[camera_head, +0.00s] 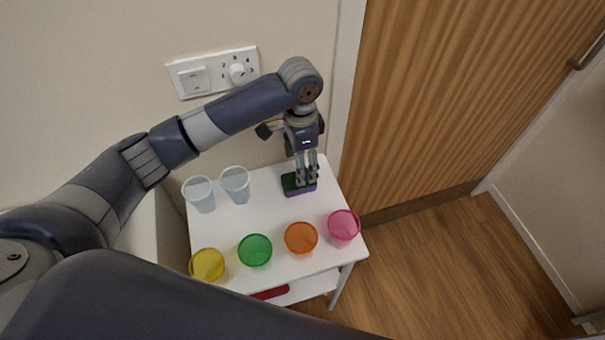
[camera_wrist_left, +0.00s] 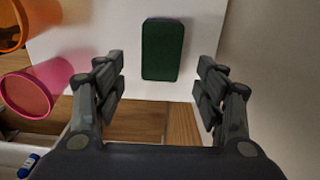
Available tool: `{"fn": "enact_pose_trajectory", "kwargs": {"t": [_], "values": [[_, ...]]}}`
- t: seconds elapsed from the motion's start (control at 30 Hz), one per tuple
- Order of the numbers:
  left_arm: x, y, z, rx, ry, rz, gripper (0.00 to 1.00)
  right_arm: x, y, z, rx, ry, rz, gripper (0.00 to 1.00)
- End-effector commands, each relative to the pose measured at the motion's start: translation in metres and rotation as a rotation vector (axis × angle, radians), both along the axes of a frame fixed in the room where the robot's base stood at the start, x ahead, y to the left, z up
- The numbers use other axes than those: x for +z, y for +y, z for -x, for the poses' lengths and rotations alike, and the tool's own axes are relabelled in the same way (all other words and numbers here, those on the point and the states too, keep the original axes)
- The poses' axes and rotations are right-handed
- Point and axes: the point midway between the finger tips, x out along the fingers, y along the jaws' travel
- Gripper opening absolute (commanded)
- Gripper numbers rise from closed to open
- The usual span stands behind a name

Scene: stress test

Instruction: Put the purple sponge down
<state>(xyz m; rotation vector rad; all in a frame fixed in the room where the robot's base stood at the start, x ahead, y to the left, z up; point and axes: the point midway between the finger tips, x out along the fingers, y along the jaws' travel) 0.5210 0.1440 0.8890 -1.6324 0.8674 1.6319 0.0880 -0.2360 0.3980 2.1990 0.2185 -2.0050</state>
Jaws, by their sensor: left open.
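The purple sponge (camera_head: 290,184) lies on the white table at its far right corner, with a dark green top and a purple lower edge. My right gripper is not in view.
The white table (camera_head: 215,228) carries two clear cups (camera_head: 235,182) at the back left and a front row of yellow, green (camera_head: 255,251), orange (camera_head: 301,239) and pink (camera_head: 343,228) cups. A red object (camera_head: 270,293) lies on a lower shelf. The table's middle is clear. A wall stands behind.

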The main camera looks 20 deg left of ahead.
Motion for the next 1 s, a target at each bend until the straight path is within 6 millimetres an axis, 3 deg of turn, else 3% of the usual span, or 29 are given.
{"fn": "enact_pose_trajectory", "kwargs": {"t": [0.23, 0.8, 1.0], "values": [[0.031, 0.000, 0.000, -0.001, -0.002, 0.001, 0.65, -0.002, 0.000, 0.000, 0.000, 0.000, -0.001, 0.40], [0.035, 0.000, 0.000, 0.000, -0.001, -0.001, 0.65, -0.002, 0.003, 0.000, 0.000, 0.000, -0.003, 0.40], [0.059, 0.000, 0.000, 0.000, -0.001, 0.000, 0.65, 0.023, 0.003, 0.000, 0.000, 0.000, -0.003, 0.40]]}}
